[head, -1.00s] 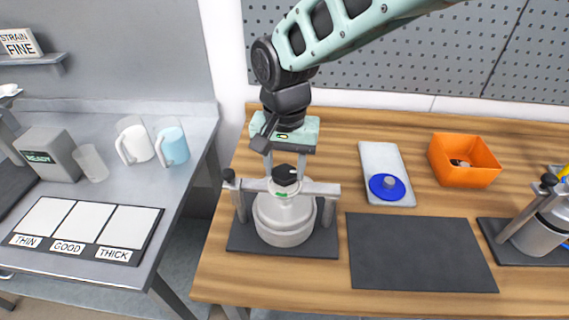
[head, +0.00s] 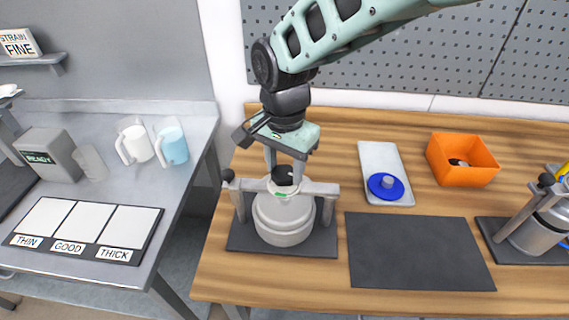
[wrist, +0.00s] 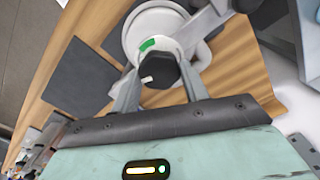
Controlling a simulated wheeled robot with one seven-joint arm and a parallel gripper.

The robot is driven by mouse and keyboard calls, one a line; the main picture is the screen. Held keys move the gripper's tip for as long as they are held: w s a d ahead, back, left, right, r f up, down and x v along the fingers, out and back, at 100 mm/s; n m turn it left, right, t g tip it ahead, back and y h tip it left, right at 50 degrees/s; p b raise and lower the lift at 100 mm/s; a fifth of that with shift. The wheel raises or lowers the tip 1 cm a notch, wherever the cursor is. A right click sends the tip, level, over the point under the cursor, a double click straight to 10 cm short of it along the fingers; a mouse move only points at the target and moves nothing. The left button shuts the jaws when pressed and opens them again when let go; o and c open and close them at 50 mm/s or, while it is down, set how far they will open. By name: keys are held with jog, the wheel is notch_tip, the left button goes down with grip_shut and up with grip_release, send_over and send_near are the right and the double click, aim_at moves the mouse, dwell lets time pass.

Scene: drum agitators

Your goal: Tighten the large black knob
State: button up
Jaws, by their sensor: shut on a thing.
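The large black knob (head: 283,174) sits on top of the crossbar (head: 315,188) over a light grey drum (head: 284,222). My gripper (head: 285,170) points down from above, with its fingers on either side of the knob. In the wrist view the knob (wrist: 160,70) lies between the two fingers (wrist: 158,88), and a white mark shows on its side. The fingers are shut on the knob. A small green mark shows on the fitting below it. In the head view the fingers hide part of the knob.
The drum stands on a dark mat (head: 240,238) on the wooden table. Smaller black knobs sit at the clamp's sides, one at the left (head: 228,175). To the right are an empty dark mat (head: 418,252), a white board (head: 384,155) with a blue lid (head: 388,190) and an orange bin (head: 462,160).

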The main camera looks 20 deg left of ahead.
aim_at(284, 171)
jog(key=shift+a+r, duration=0.1)
jog(key=shift+r, duration=0.15)
jog(key=o, duration=0.8)
jog(key=shift+o, duration=1)
jog(key=shift+f, duration=0.15)
notch_tip(284, 171, up, 18)
jog(key=b, duration=0.3)
jog(key=shift+f, duration=0.25)
